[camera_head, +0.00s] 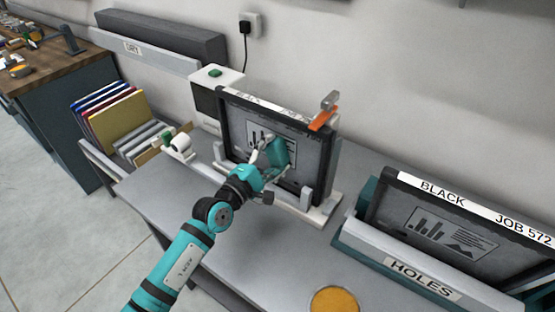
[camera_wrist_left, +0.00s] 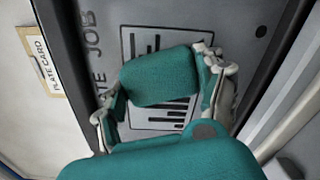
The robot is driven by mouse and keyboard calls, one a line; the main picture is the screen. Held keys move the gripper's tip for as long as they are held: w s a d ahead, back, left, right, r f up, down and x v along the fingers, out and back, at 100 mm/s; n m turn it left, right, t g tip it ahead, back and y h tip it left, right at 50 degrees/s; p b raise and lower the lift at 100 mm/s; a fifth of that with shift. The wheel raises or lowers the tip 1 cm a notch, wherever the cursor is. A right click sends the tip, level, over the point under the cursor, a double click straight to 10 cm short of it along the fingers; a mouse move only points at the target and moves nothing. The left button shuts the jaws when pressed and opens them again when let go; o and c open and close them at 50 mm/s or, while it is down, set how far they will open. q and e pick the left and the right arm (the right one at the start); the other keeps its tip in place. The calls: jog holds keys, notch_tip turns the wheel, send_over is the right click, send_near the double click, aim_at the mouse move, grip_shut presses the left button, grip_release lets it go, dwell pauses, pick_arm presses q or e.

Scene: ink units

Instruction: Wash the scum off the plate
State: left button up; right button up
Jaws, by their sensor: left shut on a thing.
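The plate (camera_head: 240,123) is a dark framed panel with a bar-chart print, standing upright in a pale stand (camera_head: 315,215) on the grey bench. In the left wrist view its grey face (camera_wrist_left: 215,22) fills the middle, with lettering that reads "JOB". My left gripper (camera_head: 268,160) is in front of the plate, shut on a teal block (camera_wrist_left: 160,75), perhaps a sponge. The block is at or very close to the plate's face; I cannot tell whether it touches. It hides part of the print. I cannot make out scum. My right gripper is not in view.
An orange clamp-like piece (camera_head: 324,117) sits at the plate's top right corner. A second plate (camera_head: 440,235), labelled BLACK JOB 572, stands in a HOLES tray (camera_head: 385,258) at right. A gold disc (camera_head: 335,301) lies in front. A white box (camera_head: 207,100) stands behind left.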

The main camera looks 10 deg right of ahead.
aim_at(249, 133)
pick_arm(q)
jog(key=shift+w+a+f+b, duration=0.15)
jog(key=shift+w+a+b, duration=0.55)
jog(key=shift+w+b, duration=0.1)
jog(key=w+a+b, duration=0.3)
jog(key=b, duration=0.1)
jog(key=shift+w+a, duration=0.25)
jog(key=shift+a, duration=0.05)
jog(key=w+a+b, duration=0.1)
jog(key=b, duration=0.1)
jog(key=shift+w+a+b, duration=0.1)
jog(key=shift+a+b, duration=0.05)
jog(key=shift+b, duration=0.2)
jog(key=shift+w+a+b, duration=0.4)
jog(key=shift+w+b, duration=0.05)
jog(key=shift+b, duration=0.15)
jog(key=shift+w+a, duration=0.1)
jog(key=shift+a, duration=0.05)
